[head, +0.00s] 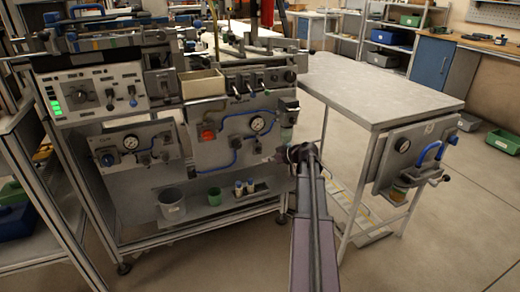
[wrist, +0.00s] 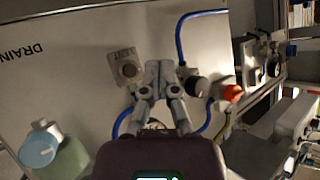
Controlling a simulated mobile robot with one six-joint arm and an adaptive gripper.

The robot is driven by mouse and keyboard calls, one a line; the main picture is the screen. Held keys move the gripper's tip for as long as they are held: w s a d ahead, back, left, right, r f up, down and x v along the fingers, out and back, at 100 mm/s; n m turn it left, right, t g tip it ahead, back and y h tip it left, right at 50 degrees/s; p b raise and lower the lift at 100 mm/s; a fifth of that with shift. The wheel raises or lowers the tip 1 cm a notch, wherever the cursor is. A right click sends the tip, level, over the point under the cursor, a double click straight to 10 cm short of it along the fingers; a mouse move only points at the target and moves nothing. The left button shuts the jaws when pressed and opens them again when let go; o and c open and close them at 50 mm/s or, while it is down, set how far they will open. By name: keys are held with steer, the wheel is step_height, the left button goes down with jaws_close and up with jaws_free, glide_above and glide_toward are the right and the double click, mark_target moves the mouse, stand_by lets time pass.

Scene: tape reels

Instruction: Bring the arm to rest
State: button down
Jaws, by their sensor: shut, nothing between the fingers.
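My arm reaches forward from the bottom middle of the head view. Its end is at the right edge of the machine's front panel (head: 205,150), and the fingers are hard to make out there. In the wrist view my gripper (wrist: 158,72) is shut with nothing in it. I cannot tell whether the fingertips touch the panel.
A black knob (wrist: 196,87), a red knob (wrist: 232,93) and blue tubing (wrist: 180,42) are close right of the fingers. A grey table (head: 385,85) with a gauge panel (head: 405,160) stands right of the machine.

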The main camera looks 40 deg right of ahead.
steer(key=shift+w, duration=0.1)
steer(key=s+a+f+g+p, duration=0.1)
steer(key=a+f+g, duration=0.15)
steer(key=a, duration=0.95)
steer(key=s+a+f+g+p, duration=0.15)
steer(key=a+g, duration=0.25)
steer(key=a, duration=0.7)
steer(key=s+a+f+m+g+h, duration=0.1)
steer(key=s+a+g+h, duration=0.15)
steer(key=s+a, duration=0.5)
steer(key=s+a+f+m+g+h, duration=0.1)
steer(key=s+a+f+g+h, duration=0.3)
steer(key=a, duration=0.7)
step_height(320, 180, up, 40)
steer(key=s+t+y+p, duration=0.1)
steer(key=p, duration=3.7)
steer(key=shift+d+r+t+p, duration=0.2)
steer(key=shift+r+t+p, duration=0.1)
steer(key=shift+p, duration=0.1)
steer(key=shift+f+y, duration=0.1)
steer(key=shift+y, duration=0.15)
